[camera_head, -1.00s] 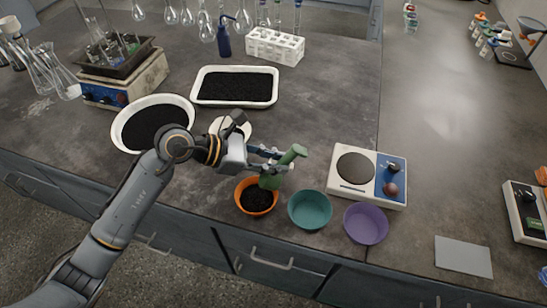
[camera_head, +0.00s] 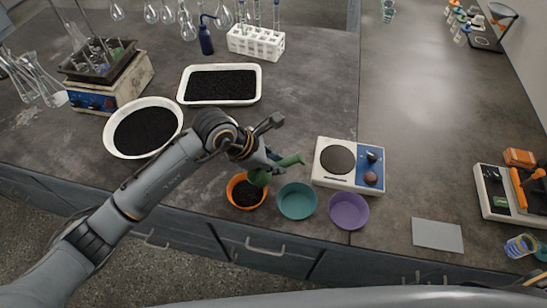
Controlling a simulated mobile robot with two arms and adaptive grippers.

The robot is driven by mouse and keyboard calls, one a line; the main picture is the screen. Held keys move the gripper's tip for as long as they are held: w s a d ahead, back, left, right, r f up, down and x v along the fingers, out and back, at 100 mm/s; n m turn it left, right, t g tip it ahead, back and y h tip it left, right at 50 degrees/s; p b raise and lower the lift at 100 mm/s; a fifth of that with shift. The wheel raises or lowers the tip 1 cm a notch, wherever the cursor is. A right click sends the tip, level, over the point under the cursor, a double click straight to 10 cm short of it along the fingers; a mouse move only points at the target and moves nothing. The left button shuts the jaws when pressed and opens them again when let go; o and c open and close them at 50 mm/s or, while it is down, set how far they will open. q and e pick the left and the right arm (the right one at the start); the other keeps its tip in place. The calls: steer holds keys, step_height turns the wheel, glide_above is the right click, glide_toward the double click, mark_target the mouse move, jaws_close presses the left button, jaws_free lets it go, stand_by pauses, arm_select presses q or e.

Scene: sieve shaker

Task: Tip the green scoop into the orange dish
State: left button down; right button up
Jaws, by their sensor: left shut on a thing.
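My left gripper (camera_head: 272,161) is shut on the green scoop (camera_head: 259,177). The scoop's handle points to the right and its bowl hangs tilted down over the orange dish (camera_head: 232,192). Dark granules lie in the dish. The inside of the scoop is hidden, so I cannot tell whether it holds anything. The arm partly hides the grip. My right gripper is not in view.
A teal bowl (camera_head: 297,201) and a purple bowl (camera_head: 348,211) stand right of the dish. A hot plate (camera_head: 337,183) is behind them. A white basin (camera_head: 113,145) and a white tray (camera_head: 219,103) hold black granules. A grey pad (camera_head: 437,235) lies at right.

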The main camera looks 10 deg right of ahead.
arm_select(q)
steer(key=shift+d+r+y, duration=0.2)
steer(key=shift+d+y, duration=0.3)
steer(key=shift+y, duration=0.3)
steer(key=shift+w+d+f+y, duration=0.1)
steer(key=shift+d+f+y, duration=0.55)
steer(key=shift+y, duration=0.45)
steer(key=shift+a+f, duration=0.1)
steer(key=shift+a, duration=0.1)
